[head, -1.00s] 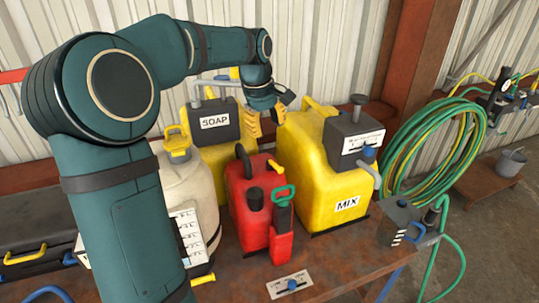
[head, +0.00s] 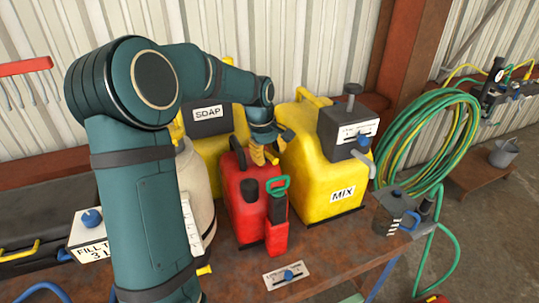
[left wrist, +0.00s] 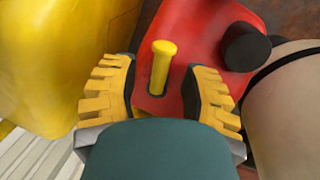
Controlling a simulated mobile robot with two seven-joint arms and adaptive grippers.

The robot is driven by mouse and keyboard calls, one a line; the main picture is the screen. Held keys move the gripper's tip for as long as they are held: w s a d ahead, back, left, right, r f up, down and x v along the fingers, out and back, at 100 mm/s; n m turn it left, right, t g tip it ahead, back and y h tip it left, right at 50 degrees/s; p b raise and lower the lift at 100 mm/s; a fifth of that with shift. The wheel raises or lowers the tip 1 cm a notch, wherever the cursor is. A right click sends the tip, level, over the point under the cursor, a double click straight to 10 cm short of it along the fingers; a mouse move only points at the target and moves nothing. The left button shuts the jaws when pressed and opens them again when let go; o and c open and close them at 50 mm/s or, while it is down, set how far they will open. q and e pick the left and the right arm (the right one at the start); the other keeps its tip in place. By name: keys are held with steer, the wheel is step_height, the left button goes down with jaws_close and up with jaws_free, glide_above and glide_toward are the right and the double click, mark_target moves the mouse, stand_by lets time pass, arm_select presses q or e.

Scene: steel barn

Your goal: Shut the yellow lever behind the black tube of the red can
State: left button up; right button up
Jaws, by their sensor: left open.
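The red can (head: 243,200) stands on the bench with a green pump handle (head: 278,186) at its front. Its black tube (head: 238,156) bends up at the can's rear left. A short yellow lever (left wrist: 161,66) rises from a dark slot in the can's red top, clear in the left wrist view. My left gripper (head: 264,156) is over the back of the can, where its fingers hide much of the lever in the head view. In the left wrist view my open yellow fingers (left wrist: 161,88) stand on either side of the lever, with gaps on both sides. My right gripper is not in view.
The yellow MIX can (head: 318,172) stands close on the right. The SOAP can (head: 211,128) is behind, and a cream tank (head: 199,190) stands close on the left. A small plate with a blue knob (head: 288,275) lies in front on the bench.

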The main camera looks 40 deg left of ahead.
arm_select(q)
steer(key=shift+f, duration=0.35)
jaws_close()
steer(key=shift+s+m+p, duration=0.25)
steer(key=shift+m+p, duration=0.15)
steer(key=shift+m, duration=0.7)
steer(key=shift+s+m+h, duration=0.1)
steer(key=shift+m+h, duration=0.2)
steer(key=shift+m, duration=0.2)
steer(key=shift+f, duration=0.1)
